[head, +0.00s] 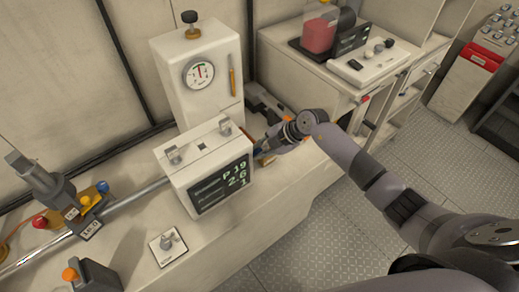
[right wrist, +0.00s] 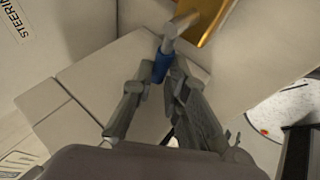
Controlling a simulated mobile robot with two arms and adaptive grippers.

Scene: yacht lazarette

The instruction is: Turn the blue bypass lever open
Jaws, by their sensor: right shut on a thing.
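The blue bypass lever (right wrist: 161,68) shows in the right wrist view as a blue grip on a grey metal rod. My right gripper (right wrist: 158,78) is shut on the blue grip, with a finger on each side of it. In the head view my right gripper (head: 268,146) reaches in from the right, behind the display box (head: 207,166), which hides part of the area. The lever is hard to make out there. My left gripper is not in view.
A white unit with a round gauge (head: 198,72) stands behind the display box. A small toggle switch plate (head: 167,246) and a pipe with coloured knobs (head: 82,200) lie to the left. A cabinet (head: 335,85) stands at the right. The metal floor (head: 330,225) is clear.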

